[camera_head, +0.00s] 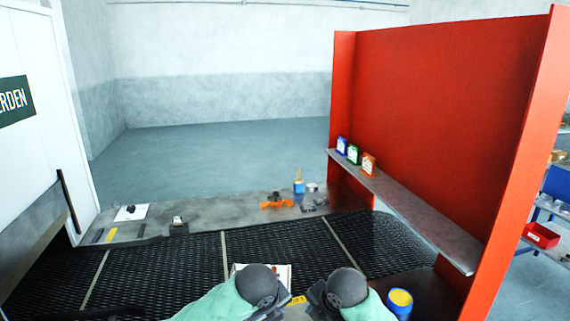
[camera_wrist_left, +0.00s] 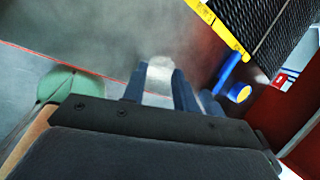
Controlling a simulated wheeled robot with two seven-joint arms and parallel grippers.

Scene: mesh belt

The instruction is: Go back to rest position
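In the head view both of my arms come in at the bottom middle. My left arm (camera_head: 235,300) and my right arm (camera_head: 365,307) have green links and dark round joints close together over the near part of the belt. The fingers are hidden or out of frame there. In the left wrist view my left gripper (camera_wrist_left: 158,82) has two dark blue fingers with a gap between them. A pale blurred patch shows in the gap, and I cannot tell what it is. No object is visibly gripped. I cannot make out the right gripper's fingers.
A black mesh belt (camera_head: 190,262) runs across the front. A grey ledge behind it holds an orange item (camera_head: 277,201), a blue pot (camera_head: 299,187) and small tools. A red panel (camera_head: 440,110) with a shelf (camera_head: 420,215) of small boxes stands right. A yellow-and-blue cylinder (camera_head: 400,299) is near my right arm.

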